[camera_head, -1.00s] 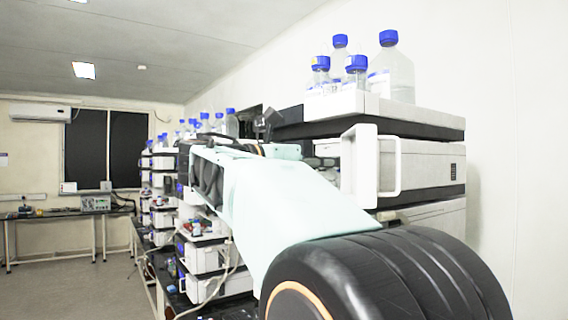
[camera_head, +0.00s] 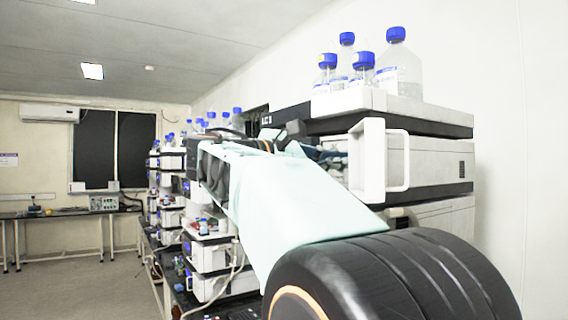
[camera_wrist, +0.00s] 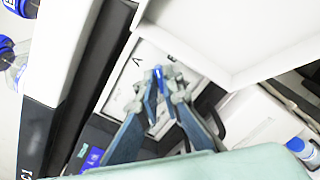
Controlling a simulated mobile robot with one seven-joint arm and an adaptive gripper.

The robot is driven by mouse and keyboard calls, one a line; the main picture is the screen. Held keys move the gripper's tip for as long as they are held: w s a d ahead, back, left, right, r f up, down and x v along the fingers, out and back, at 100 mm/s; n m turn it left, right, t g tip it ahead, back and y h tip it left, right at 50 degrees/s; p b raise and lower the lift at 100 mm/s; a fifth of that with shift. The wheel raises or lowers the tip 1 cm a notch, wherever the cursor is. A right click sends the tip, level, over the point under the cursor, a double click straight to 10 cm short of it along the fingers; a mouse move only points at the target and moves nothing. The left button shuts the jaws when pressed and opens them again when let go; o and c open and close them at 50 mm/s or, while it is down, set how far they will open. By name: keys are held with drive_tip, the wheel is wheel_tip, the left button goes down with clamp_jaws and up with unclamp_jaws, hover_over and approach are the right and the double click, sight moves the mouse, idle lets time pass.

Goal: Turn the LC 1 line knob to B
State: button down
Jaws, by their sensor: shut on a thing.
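In the wrist view, my gripper (camera_wrist: 163,82) is shut on a small blue knob (camera_wrist: 158,73) on a white panel (camera_wrist: 122,75). The two grey-blue fingers stand on either side of the knob and cover part of it. A letter A (camera_wrist: 137,61) is printed beside the knob. I cannot clearly read a B or tell exactly where the knob points. The LC 1 label (camera_wrist: 30,100) is partly in view on a dark strip. In the head view, my gripper (camera_head: 335,158) reaches the front of the stack, and the knob is hidden there.
A white frame-like handle (camera_head: 367,160) juts out close to my gripper. Blue-capped bottles (camera_head: 396,70) stand in a tray on top of the stack. More instrument stacks (camera_head: 170,190) line the bench to the left. The floor (camera_head: 85,285) at left is clear.

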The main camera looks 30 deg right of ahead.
drive_tip(key=m+b, duration=0.2)
drive_tip(key=m, duration=0.3)
drive_tip(key=shift+f, duration=0.2)
drive_tip(key=shift+m+b, duration=1.05)
drive_tip(key=shift+m, duration=1.05)
drive_tip(key=c, duration=2.1)
unclamp_jaws()
drive_tip(key=shift+r, duration=0.1)
drive_tip(key=s+a, duration=0.1)
drive_tip(key=a, duration=1.1)
